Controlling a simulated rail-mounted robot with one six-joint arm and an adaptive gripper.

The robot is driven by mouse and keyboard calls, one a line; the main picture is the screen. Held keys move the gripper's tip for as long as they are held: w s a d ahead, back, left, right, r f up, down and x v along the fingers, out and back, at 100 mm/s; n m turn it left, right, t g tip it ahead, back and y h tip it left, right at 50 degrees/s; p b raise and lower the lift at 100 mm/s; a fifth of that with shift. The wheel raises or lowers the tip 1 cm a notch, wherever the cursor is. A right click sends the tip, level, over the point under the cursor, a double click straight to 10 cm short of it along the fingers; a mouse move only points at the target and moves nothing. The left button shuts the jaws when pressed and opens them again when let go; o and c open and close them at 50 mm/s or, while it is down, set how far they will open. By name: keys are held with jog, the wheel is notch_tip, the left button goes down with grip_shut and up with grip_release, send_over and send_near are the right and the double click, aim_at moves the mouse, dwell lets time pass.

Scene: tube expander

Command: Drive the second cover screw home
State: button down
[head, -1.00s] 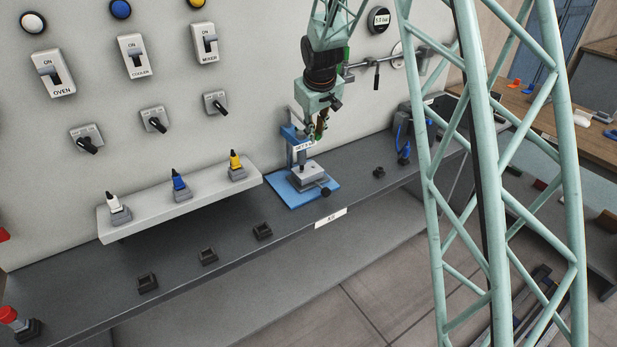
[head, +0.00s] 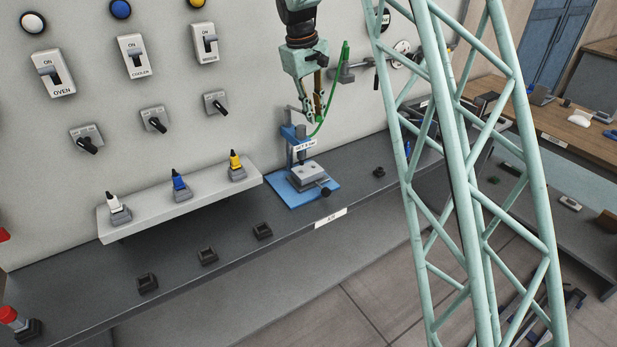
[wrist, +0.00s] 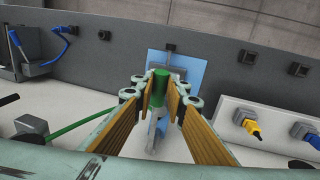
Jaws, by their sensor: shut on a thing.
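My gripper (head: 310,118) hangs above the blue fixture. In the wrist view its jaws (wrist: 160,90) are shut on a green cylindrical tool (wrist: 160,78). A thin green hose (head: 330,112) runs from near the fingertips up to a green end piece at the wall arm. The hose also shows in the wrist view (wrist: 72,131). The fixture has a blue base plate (head: 325,192), a grey block (head: 307,175) with a dark spot on top, and a black knob (head: 325,190) at its right. The cover screws cannot be made out.
A blue post with a white label (head: 303,146) stands behind the block, close below the gripper. Black sockets (head: 262,231) sit along the bench front. A small black piece (head: 379,172) stands right of the fixture.

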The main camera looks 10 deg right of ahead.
jog(key=shift+w+a+r, duration=0.1)
jog(key=shift+w+r, duration=0.1)
jog(key=shift+r, duration=0.1)
jog(key=c, duration=2.6)
grip_release()
jog(key=shift+o, duration=0.2)
jog(key=shift+s, duration=0.1)
notch_tip(320, 180, up, 7)
jog(key=a+p, duration=0.1)
jog(key=p, duration=0.3)
jog(key=shift+s, duration=0.2)
jog(key=shift+a+f, duration=0.1)
jog(key=shift+f, duration=0.05)
